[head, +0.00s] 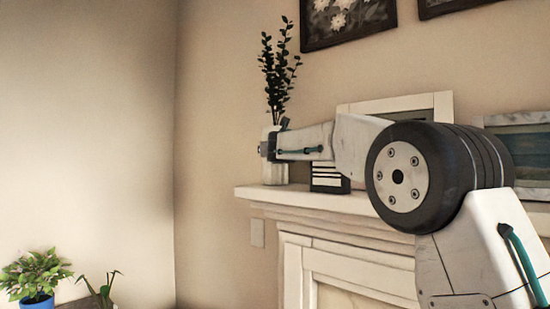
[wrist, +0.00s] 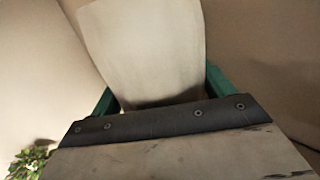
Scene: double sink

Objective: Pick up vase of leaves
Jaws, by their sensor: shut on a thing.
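The vase of leaves stands upright at the left end of the white mantel. Its dark green leaves (head: 279,75) rise above my arm in the head view, and its pale vase (head: 273,174) is partly hidden behind my gripper (head: 268,149). In the wrist view the pale vase (wrist: 145,45) fills the upper middle, between the green fingers of my gripper (wrist: 160,88). My gripper is shut on the vase. The leaves do not show in the wrist view, and I cannot tell whether the vase's base touches the mantel.
The mantel (head: 300,197) runs to the right above a fireplace. A small dark striped object (head: 328,178) and framed pictures (head: 440,103) stand on it, right of the vase. Potted plants (head: 36,275) sit low at the left. The space left of the mantel is open up to the wall.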

